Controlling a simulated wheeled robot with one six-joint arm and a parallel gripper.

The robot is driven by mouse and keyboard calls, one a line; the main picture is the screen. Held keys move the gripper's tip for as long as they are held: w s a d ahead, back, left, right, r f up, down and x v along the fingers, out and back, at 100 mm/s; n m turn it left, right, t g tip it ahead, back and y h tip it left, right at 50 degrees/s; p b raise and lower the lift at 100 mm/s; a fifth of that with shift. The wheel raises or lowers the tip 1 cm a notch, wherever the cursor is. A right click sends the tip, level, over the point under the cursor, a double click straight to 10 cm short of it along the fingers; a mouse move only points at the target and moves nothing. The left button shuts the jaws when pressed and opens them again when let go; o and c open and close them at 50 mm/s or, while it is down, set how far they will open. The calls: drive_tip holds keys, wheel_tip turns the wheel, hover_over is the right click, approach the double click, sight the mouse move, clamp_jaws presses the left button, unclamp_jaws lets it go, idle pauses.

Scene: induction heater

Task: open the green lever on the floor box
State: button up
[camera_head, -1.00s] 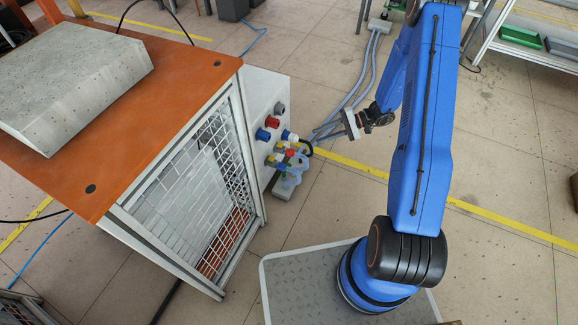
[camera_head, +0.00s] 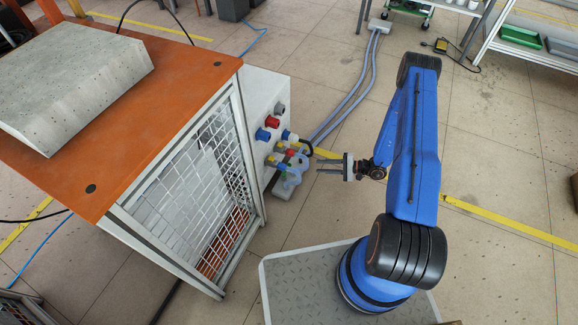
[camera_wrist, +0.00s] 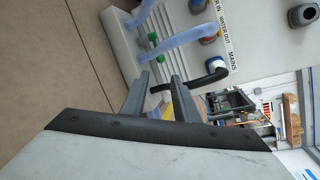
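The floor box (camera_head: 283,190) is a small pale box low beside the white side panel of the orange-topped cabinet, with translucent bluish hoses at its top. In the wrist view the white box (camera_wrist: 118,45) stands beyond my fingers, with two small green parts: one green lever (camera_wrist: 152,37) and another green piece (camera_wrist: 160,58) nearer my fingertips. I cannot tell which is the task's lever, or its exact position. My gripper (camera_head: 322,164) is right of the box, apart from it, fingers pointing left. In the wrist view my gripper (camera_wrist: 162,78) is open and empty.
The white side panel (camera_head: 268,100) carries blue, red, grey and yellow connectors. A black bent hose (camera_wrist: 205,80) lies close to my right finger in the wrist view. Grey hoses (camera_head: 350,95) run across the floor behind. The floor right of the box is clear.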

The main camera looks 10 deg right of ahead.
sight(289, 165)
drive_tip(key=x, duration=1.7)
drive_tip(key=shift+c, duration=0.7)
clamp_jaws()
